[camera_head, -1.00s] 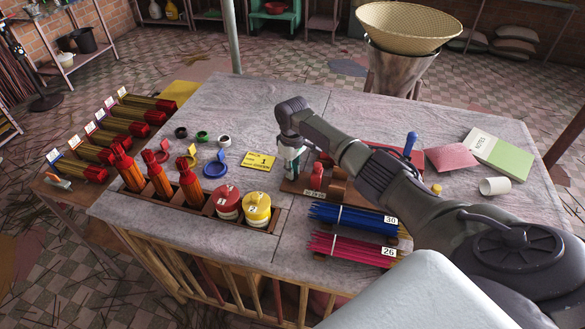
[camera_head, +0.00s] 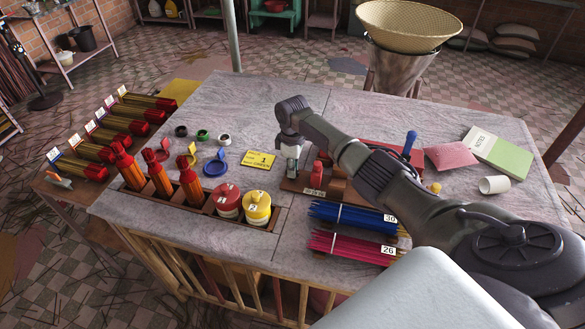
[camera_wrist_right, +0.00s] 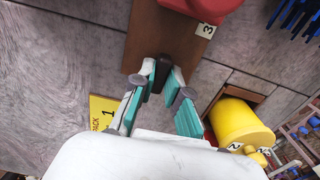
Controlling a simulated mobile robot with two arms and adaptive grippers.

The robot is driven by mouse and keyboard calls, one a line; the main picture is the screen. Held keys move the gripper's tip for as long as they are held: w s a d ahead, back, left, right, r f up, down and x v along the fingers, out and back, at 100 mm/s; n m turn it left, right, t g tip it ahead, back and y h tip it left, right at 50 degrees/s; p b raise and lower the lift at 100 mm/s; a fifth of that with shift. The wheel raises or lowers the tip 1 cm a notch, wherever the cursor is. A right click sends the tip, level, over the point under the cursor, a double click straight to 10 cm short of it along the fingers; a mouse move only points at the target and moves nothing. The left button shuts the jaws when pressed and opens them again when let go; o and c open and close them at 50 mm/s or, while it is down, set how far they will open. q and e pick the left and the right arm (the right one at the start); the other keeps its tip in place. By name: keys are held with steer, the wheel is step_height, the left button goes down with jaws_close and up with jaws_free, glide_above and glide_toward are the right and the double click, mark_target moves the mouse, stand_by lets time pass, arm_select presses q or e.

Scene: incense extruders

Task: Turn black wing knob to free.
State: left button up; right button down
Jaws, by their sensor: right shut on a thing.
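The black wing knob (camera_wrist_right: 162,74) shows as a dark upright piece between my right fingertips in the right wrist view. It sits by the end of a brown wooden board (camera_wrist_right: 150,45). My right gripper (camera_wrist_right: 159,82), with teal finger pads, is shut on it. In the head view my right gripper (camera_head: 291,170) points down at the left end of the wooden board, and the knob is hidden there. A small red part (camera_head: 318,171) stands on the board just right of the gripper. My left gripper is not in view.
A yellow card (camera_head: 259,159) lies left of the gripper. Red (camera_head: 227,198) and yellow (camera_head: 257,207) lidded jars stand in a rack nearby. Blue (camera_head: 345,216) and pink (camera_head: 345,247) stick bundles lie at the board's front. The table's back left is clear.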

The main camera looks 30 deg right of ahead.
steer(key=shift+w+r, duration=0.1)
steer(key=c, duration=1.2)
jaws_free()
steer(key=shift+o, duration=0.2)
step_height(320, 180, up, 12)
